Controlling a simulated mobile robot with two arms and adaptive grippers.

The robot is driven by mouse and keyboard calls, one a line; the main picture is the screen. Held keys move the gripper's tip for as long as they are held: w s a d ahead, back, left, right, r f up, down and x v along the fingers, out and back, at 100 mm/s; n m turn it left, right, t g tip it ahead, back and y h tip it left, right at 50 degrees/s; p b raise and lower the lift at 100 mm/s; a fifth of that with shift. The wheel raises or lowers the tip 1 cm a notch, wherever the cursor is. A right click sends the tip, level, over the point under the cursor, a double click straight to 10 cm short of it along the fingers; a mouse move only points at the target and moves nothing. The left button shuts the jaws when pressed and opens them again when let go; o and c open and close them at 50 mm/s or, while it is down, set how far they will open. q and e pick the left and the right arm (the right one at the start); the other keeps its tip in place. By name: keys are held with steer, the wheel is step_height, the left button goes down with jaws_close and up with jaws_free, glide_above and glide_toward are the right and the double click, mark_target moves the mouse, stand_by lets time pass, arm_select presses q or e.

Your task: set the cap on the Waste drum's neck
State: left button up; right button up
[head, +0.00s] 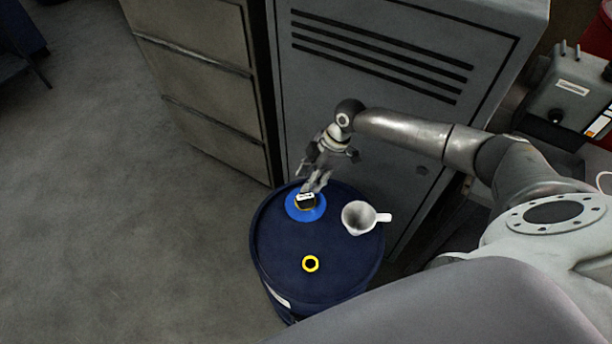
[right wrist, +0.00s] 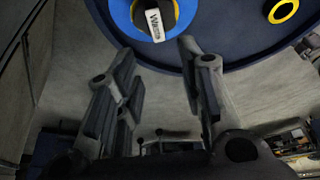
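The Waste drum (head: 275,250) is dark blue and stands upright in front of a grey cabinet. A yellow ring (head: 303,264) with a dark centre lies nearer the drum's front. My right gripper (head: 318,184) is just above and behind the cap; its fingers (right wrist: 156,50) are spread with nothing between them. My left gripper is not in view.
A white cup-like vessel (head: 356,217) with a handle stands on the drum top, right of the cap. The grey louvred cabinet (head: 385,80) rises close behind. A drawer unit (head: 195,75) stands to its left. Open floor (head: 120,220) lies left of the drum.

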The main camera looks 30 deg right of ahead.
mark_target(307, 196)
step_height(307, 196, down, 6)
steer(key=b, duration=0.5)
steer(key=shift+a+f, duration=0.1)
steer(key=shift+f, duration=0.45)
steer(key=shift+f+b, duration=0.25)
steer(key=shift+b, duration=0.15)
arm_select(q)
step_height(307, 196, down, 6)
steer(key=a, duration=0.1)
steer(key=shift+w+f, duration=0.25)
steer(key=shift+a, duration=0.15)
arm_select(e)
jaws_close()
